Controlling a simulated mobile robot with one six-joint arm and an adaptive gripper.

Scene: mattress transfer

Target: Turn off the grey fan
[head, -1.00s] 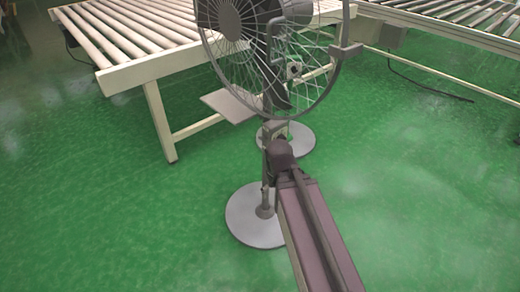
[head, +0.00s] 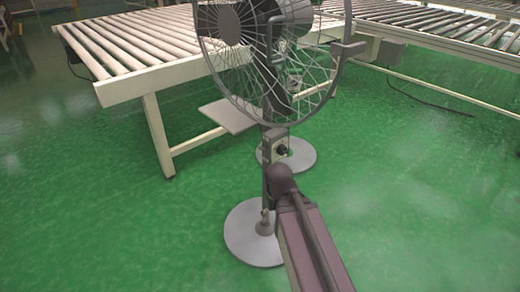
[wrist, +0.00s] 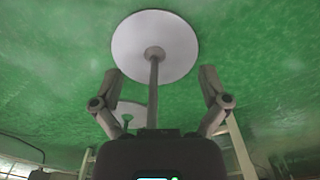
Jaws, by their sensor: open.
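The grey fan (head: 226,55) stands upright in the head view, its cage cut off by the top edge. A control box with a dark round knob (head: 281,150) is on its pole, below the cage. A round grey base (head: 250,236) stands on the floor. The end of my arm is just below the knob in the picture; my gripper's fingers are hidden there. In the wrist view, my gripper (wrist: 160,75) is open and empty. A pole (wrist: 154,92) and a pale round base (wrist: 140,35) show between and beyond the fingers. The knob is not visible there.
A second round base (head: 300,160) stands behind the first. A roller conveyor (head: 118,93) with a white frame is at the left back, and another (head: 440,35) at the right back. A flat grey panel (head: 228,116) lies beside the fan. The green floor at front is clear.

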